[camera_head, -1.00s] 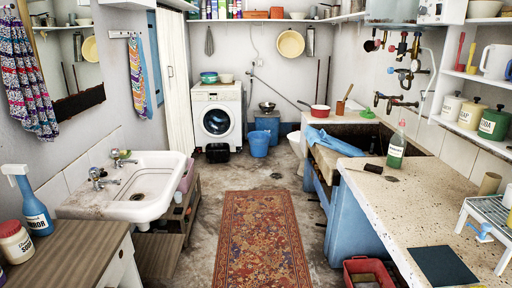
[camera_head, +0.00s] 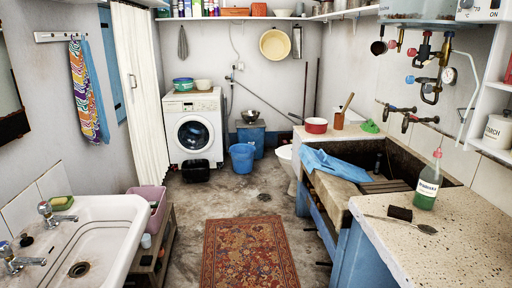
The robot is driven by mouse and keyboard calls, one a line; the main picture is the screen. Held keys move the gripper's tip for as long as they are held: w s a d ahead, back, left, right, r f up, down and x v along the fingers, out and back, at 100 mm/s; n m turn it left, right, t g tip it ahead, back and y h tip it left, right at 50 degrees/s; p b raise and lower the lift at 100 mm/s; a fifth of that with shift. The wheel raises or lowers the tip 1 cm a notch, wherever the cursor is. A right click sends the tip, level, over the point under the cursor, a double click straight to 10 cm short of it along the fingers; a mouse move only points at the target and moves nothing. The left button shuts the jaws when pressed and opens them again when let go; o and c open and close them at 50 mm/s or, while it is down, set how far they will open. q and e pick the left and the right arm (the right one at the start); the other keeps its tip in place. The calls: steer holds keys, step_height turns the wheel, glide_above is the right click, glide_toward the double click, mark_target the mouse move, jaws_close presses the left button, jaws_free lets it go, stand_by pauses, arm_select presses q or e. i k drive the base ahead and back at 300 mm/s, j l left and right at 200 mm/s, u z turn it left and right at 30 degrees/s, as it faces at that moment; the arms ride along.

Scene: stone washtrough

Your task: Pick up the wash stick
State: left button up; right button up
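No thing in view is clearly marked as the wash stick. A wooden stick (camera_head: 347,102) stands tilted in a small brown pot (camera_head: 339,121) at the far end of the stone trough. Two thin dark sticks also lean upright at the back right corner, one of them this stick (camera_head: 306,88). I cannot tell which of these is the wash stick. The stone trough (camera_head: 331,190) is right of centre, with a blue cloth (camera_head: 327,165) over its near left edge. Neither of my grippers is in view.
A red pot (camera_head: 316,126) and green bottle (camera_head: 428,182) stand along the right side. A white sink (camera_head: 112,215) is at the left. A blue bucket (camera_head: 242,158) and washing machine (camera_head: 194,105) are at the back. The rug (camera_head: 248,255) and floor in the middle are clear.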

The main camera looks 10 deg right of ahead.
mark_target(352, 94)
steer(key=i+z, duration=0.2)
steer(key=i, duration=0.5)
steer(key=i+j+z, duration=0.2)
steer(key=i, duration=0.5)
steer(key=i+l+z, duration=0.1)
steer(key=i+z, duration=0.2)
steer(key=i, duration=0.35)
steer(key=i+z, duration=0.3)
steer(key=i, duration=0.35)
